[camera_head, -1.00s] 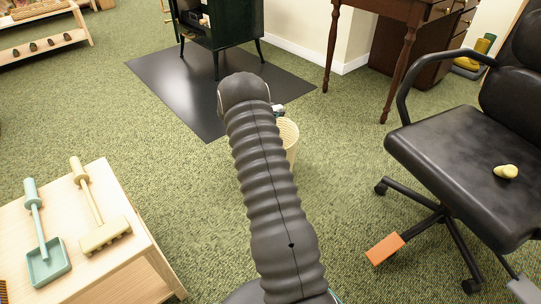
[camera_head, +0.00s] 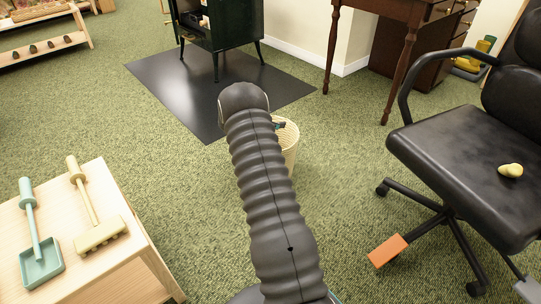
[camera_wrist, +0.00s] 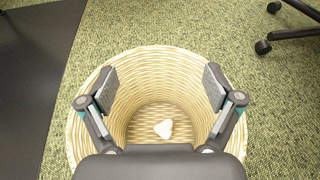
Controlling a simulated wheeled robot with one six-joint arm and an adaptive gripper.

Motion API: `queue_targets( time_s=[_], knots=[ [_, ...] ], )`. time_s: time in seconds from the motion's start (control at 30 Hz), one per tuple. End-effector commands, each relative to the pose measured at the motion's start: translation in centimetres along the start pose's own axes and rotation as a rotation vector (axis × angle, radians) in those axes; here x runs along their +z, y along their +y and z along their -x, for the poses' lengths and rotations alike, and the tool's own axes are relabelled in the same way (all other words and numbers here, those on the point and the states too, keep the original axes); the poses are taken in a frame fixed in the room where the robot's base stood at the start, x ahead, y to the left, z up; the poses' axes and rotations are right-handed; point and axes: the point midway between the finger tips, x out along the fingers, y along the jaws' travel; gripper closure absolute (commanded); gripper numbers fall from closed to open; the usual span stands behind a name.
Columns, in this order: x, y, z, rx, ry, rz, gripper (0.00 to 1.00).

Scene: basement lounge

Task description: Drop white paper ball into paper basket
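The paper basket (camera_wrist: 150,60) is a pale woven wicker bin standing on the green carpet. In the wrist view I look straight down into it. A small white paper ball (camera_wrist: 164,129) lies on the bottom inside the basket. My gripper (camera_wrist: 159,88) is open and empty, its two fingers spread over the basket mouth. In the head view the basket (camera_head: 289,143) shows partly behind my arm, and my gripper is mostly hidden there.
A black office chair (camera_head: 455,150) with a yellow object (camera_head: 511,170) on its seat stands at right. An orange block (camera_head: 388,250) lies near its base. A wooden table (camera_head: 130,262) with toy tools is at left. A stove (camera_head: 218,35) stands behind on a dark mat (camera_head: 170,85).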

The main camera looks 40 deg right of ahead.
Motion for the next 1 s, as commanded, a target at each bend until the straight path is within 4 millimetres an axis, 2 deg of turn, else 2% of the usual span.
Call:
queue_targets(
  time_s=[0.23, 0.37, 0.8, 1.0],
  knots=[
    [0.0, 0.0, 0.2, 0.001, 0.0, 0.0, 0.1],
    [0.1, 0.1, 1.4, 0.002, -0.001, 0.0, 0.1],
    [0.0, 0.0, 9.5, 0.002, -0.001, 0.001, 0.1],
    [0.0, 0.0, 11.5, 0.001, 0.0, 0.0, 0.1]
  ],
)
